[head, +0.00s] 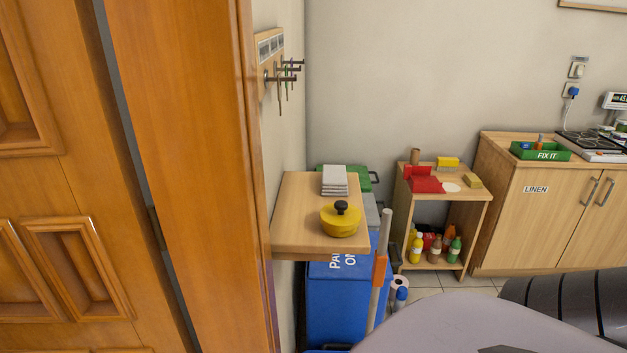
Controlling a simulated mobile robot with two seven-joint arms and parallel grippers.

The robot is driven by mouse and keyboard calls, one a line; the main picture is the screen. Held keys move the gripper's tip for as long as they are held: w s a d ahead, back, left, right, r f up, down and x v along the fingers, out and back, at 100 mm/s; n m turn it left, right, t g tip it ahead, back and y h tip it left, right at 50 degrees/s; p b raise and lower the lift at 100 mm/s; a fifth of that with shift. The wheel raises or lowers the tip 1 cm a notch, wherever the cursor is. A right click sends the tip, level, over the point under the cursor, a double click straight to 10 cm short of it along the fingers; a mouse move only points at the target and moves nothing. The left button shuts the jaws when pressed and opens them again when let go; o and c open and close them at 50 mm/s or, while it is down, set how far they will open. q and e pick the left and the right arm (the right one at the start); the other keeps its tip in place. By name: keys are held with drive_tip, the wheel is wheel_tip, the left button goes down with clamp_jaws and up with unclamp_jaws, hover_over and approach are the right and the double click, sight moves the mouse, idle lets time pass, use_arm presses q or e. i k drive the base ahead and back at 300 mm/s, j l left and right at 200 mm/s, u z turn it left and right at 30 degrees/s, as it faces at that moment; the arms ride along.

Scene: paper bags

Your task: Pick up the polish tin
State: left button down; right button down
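A round, low yellow tin (340,226) with a black knob on top stands on a small wooden wall shelf (291,226), near the shelf's front right corner. It looks most like the polish tin, but I can read no label on it. It is upright and nothing touches it. Neither of my grippers is in view.
A stack of folded grey cloths (334,181) lies behind the tin. A blue bin (340,300) and an orange-gripped pole (380,270) stand below. A wooden door (70,200) fills the left. A small side table (445,210) and a linen cabinet (535,225) stand right.

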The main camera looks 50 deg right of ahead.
sight(336, 234)
drive_tip(key=z, duration=1.7)
drive_tip(key=l+u, duration=0.35)
drive_tip(key=l, duration=0.2)
drive_tip(key=l+u, duration=0.35)
drive_tip(key=l, duration=0.25)
drive_tip(key=i, duration=0.05)
